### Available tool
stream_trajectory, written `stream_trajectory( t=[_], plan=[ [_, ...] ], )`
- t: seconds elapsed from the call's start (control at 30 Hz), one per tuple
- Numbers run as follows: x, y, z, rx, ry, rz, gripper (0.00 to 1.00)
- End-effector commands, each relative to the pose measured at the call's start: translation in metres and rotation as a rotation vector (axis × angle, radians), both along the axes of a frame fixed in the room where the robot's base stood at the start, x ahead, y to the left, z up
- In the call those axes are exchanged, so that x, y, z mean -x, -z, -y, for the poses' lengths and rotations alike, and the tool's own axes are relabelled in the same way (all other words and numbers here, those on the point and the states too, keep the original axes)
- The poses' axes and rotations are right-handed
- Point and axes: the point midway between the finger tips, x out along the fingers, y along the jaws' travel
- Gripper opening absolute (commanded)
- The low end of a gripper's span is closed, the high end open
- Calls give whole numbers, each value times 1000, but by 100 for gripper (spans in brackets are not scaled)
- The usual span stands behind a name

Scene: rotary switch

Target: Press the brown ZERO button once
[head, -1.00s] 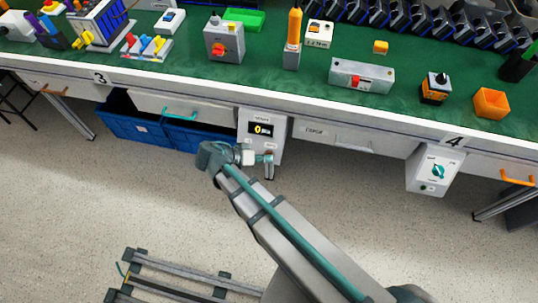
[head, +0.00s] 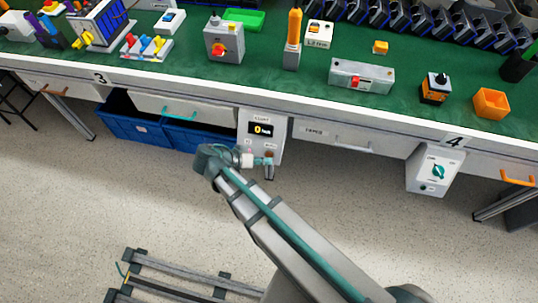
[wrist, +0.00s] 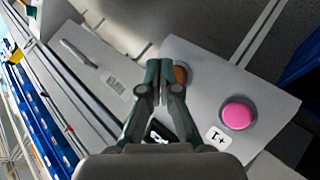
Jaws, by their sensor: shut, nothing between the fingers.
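A grey control box (head: 276,125) with a small black display (head: 261,129) hangs under the front edge of the bench. The display shows a yellow 0. In the wrist view a brown button (wrist: 180,74) sits on the box's pale face, and a pink button (wrist: 238,113) with a "+1" label lies to its right. My gripper (wrist: 160,66) is shut and empty. Its fingertips appear just left of the brown button, partly covering its edge; I cannot tell whether they touch it. In the head view my gripper (head: 266,161) is at the box's lower part.
The white bench edge (head: 200,90) runs above the box, with drawers (head: 335,134) to its right. Blue bins (head: 200,136) stand to its left under the bench. A white box with a green knob (head: 437,171) hangs farther right. The floor in front is open.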

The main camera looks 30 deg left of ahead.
Motion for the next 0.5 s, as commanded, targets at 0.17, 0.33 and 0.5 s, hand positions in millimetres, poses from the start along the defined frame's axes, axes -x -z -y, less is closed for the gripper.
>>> stream_trajectory(
  t=[0.17, 0.33, 0.5],
  plan=[
    [0, 0, 0, 0, 0, 0, 0],
    [4, -3, 1, 0, 0, 0, 0],
    [16, -10, 5, 1, -1, 0, 0]
  ],
)
